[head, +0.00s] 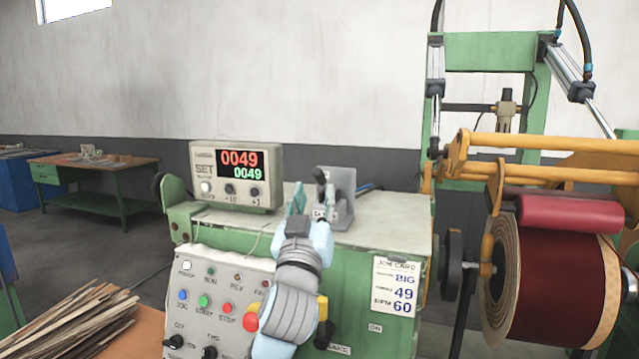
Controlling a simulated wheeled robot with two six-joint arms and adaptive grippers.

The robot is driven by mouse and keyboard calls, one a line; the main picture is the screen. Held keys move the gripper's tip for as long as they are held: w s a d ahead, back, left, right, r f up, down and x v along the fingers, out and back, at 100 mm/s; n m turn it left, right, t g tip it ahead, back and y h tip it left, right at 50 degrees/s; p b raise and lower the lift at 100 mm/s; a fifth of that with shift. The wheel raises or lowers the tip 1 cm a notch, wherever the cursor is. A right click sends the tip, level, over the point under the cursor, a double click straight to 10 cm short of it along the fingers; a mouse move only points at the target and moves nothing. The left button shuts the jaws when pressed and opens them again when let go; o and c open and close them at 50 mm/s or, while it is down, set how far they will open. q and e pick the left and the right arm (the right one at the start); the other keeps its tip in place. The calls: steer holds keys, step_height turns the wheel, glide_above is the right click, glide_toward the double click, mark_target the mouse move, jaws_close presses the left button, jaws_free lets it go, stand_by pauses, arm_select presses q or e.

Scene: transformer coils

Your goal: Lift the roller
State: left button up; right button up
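The red roller (570,212) lies against the top of the large dark red coil (557,278) on the right, below a yellow arm frame (540,150). A small black-knobbed lever (320,184) stands at a grey upright bracket (341,192) on top of the green machine cabinet. My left gripper (306,204) is at this lever, with one teal finger showing to its left. The wrist hides the rest of the fingers, so I cannot tell whether they touch the lever or how far apart they are. My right gripper is out of view.
A counter box (238,177) reading 0049 stands on the cabinet, left of my gripper. Below it is a button panel (215,295). A job card (396,287) is on the cabinet's front. Wooden strips (70,325) lie at lower left. A green workbench (95,175) stands behind.

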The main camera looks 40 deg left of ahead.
mark_target(318, 179)
arm_select(q)
steer(key=p+x, duration=0.1)
steer(key=x, duration=0.6)
steer(key=shift+w+a+r, duration=0.1)
steer(key=shift+r, duration=0.05)
steer(key=shift+c, duration=0.6)
jaws_close()
